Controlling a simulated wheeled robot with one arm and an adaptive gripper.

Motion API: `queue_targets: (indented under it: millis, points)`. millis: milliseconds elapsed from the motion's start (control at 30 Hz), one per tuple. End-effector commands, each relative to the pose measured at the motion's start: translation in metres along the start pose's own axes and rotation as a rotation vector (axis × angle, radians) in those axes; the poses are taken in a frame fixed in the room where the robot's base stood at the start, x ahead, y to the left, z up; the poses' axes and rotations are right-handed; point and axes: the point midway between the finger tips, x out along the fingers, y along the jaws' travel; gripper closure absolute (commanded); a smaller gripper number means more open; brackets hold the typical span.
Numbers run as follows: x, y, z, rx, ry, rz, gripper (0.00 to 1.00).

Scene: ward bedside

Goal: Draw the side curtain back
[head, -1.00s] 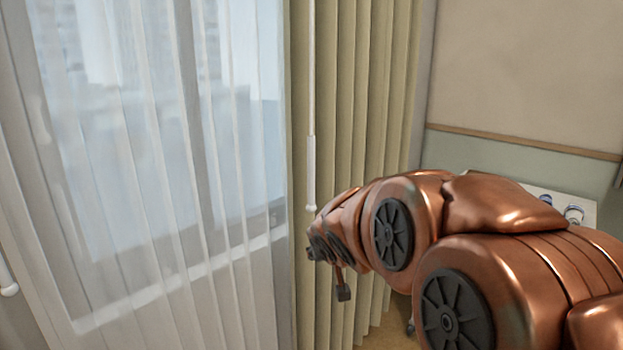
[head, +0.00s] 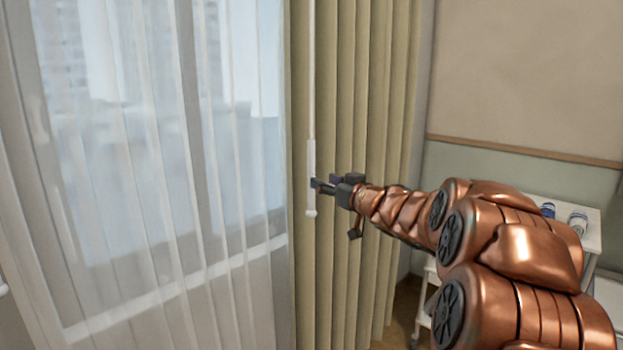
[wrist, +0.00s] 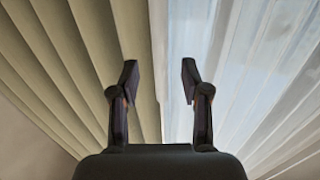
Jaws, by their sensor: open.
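The olive-beige curtain (head: 375,110) hangs in folds at the right side of the window. A sheer white curtain (head: 140,180) covers the glass to its left. A thin white wand with a thicker handle (head: 311,160) hangs in front of the olive curtain's left edge. My gripper (head: 322,185) is at the lower part of this handle, its fingertips overlapping it in the head view. In the wrist view my gripper (wrist: 159,80) is open, facing the border between the olive curtain (wrist: 75,50) and the sheer one (wrist: 235,60). I cannot tell whether the handle is between the fingers.
A white bedside cart (head: 590,235) with small bottles (head: 577,222) stands at the right, partly behind my arm. The wall behind it has a wooden rail (head: 520,149). Floor shows below the curtain's right side.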

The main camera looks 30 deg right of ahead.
Motion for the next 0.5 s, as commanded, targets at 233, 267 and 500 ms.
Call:
queue_targets:
  millis: [233, 267, 500]
  points:
    - [0.036, -0.001, 0.002, 0.002, -0.004, 0.0, 0.54]
    - [0.04, -0.001, 0.002, 0.001, -0.003, -0.001, 0.54]
    - [0.062, 0.0, 0.001, 0.001, -0.002, 0.0, 0.54]
